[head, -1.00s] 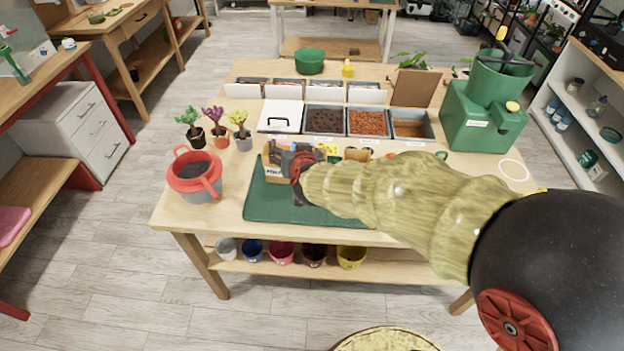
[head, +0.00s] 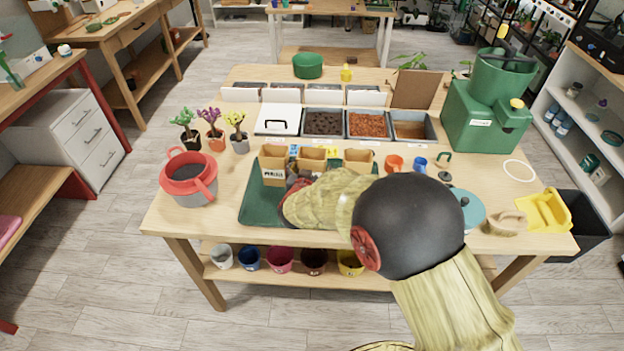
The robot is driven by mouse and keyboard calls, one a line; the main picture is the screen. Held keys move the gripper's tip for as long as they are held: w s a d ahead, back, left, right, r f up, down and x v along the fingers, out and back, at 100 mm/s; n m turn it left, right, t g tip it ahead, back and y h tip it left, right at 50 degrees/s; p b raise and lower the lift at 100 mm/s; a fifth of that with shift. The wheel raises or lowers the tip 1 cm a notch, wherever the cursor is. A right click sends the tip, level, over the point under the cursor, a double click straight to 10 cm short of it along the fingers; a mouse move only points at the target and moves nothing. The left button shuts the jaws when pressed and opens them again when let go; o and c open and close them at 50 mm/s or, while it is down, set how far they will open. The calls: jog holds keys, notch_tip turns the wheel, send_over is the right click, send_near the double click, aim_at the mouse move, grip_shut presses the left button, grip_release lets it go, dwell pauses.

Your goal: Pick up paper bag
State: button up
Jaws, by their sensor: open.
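Three brown paper bags stand upright in a row at the back of a green mat (head: 257,205) on the wooden table. The middle bag (head: 311,158) and the right bag (head: 358,160) are partly covered by my arm and gripper. My gripper (head: 299,180), dark grey and red, is just in front of the left and middle bags, low over the mat. It is open, but my forearm hides much of it. I cannot tell whether it touches a bag.
A red-rimmed grey pot (head: 190,178) stands left of the mat, with small potted flowers (head: 212,133) behind it. Soil trays (head: 323,123) line the back. Orange (head: 394,163) and blue (head: 420,164) cups, a teal lid (head: 466,208) and a brush (head: 507,223) are at the right.

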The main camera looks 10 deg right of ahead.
jog(key=shift+w+d+f, duration=0.15)
jog(key=shift+w+d, duration=0.05)
jog(key=shift+w, duration=0.35)
jog(key=shift+c, duration=0.3)
jog(key=c, duration=0.9)
